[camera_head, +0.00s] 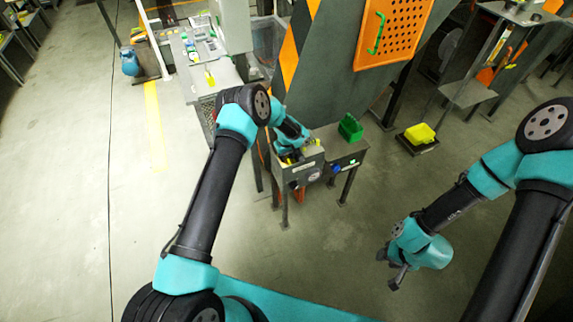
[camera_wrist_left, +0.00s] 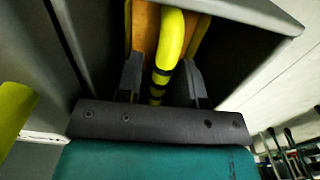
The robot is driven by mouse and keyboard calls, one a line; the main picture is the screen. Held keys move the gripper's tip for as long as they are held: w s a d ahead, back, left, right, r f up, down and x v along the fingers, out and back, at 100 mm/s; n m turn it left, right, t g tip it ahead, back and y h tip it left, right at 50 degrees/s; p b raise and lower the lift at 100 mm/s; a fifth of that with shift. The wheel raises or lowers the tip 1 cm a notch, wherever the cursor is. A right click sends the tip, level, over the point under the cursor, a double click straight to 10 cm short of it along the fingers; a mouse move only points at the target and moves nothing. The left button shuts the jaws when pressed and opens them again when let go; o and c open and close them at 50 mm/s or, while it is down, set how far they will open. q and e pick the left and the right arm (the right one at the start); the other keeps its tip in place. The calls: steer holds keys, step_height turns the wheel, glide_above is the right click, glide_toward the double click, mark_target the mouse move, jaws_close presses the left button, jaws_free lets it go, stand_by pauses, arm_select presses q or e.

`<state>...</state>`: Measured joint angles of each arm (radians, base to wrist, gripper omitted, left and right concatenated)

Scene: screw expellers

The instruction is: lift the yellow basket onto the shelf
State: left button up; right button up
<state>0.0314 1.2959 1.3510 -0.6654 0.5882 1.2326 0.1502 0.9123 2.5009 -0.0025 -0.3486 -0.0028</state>
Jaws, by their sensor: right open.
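The yellow basket (camera_head: 420,133) sits low at the right on a dark base near the floor, away from both grippers. A grey shelf (camera_head: 467,93) on a stand is behind it. My left gripper (camera_head: 290,158) reaches into a grey box-like machine on a small table. In the left wrist view its fingers (camera_wrist_left: 162,85) are apart, with a yellow, black-banded bar (camera_wrist_left: 170,45) between them; gaps show on both sides. My right gripper (camera_head: 391,270) is open and empty above bare floor at the lower right.
A green bin (camera_head: 350,127) stands on the small table (camera_head: 345,150) beside the grey machine (camera_head: 303,172). A large dark machine with an orange panel (camera_head: 395,28) rises behind. The floor between the small table and my right arm is clear.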

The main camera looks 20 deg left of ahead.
arm_select(q)
jaws_close()
steer(key=shift+r, duration=0.1)
stand_by(0.4)
step_height(320, 180, up, 18)
stand_by(0.5)
stand_by(0.3)
